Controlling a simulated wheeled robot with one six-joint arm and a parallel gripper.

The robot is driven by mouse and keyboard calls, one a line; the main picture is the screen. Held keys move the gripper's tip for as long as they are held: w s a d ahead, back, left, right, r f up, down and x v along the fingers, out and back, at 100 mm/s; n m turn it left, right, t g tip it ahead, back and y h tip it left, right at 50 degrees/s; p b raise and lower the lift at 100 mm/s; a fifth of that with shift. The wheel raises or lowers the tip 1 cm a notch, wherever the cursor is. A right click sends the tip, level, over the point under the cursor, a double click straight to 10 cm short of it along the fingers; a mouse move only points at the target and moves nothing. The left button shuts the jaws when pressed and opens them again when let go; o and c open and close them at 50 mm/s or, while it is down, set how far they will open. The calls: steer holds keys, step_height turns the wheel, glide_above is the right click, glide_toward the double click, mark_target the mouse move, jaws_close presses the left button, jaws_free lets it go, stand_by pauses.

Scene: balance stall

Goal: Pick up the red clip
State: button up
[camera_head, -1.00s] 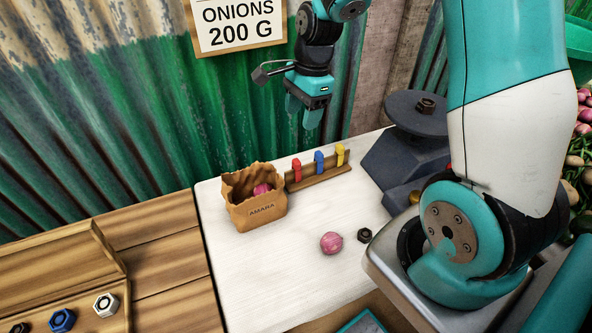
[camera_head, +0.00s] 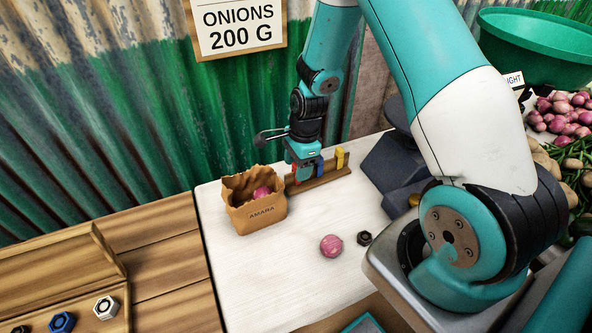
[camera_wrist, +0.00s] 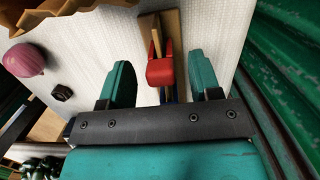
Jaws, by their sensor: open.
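The red clip (camera_wrist: 160,71) sits on the wooden rack (camera_wrist: 174,30) in the wrist view, between and ahead of my two open fingers. My gripper (camera_wrist: 162,85) is open and empty. In the head view my gripper (camera_head: 303,172) is lowered over the left end of the rack (camera_head: 325,178), and the red clip (camera_head: 296,170) is mostly hidden by the fingers. The blue clip (camera_head: 320,166) and the yellow clip (camera_head: 340,158) stand to its right on the same rack.
A paper bag (camera_head: 262,214) marked AMARA with an onion in it stands close left of the rack. A loose onion (camera_head: 331,245) and a dark nut (camera_head: 364,238) lie in front. A dark scale (camera_head: 385,165) stands to the right. The front of the white board is mostly clear.

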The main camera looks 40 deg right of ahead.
steer(key=shift+w+a+f, duration=0.1)
steer(key=shift+a+f, duration=0.05)
steer(key=shift+f, duration=0.65)
steer(key=shift+a+f, duration=0.1)
steer(key=shift+f, duration=0.65)
steer(key=c, duration=1)
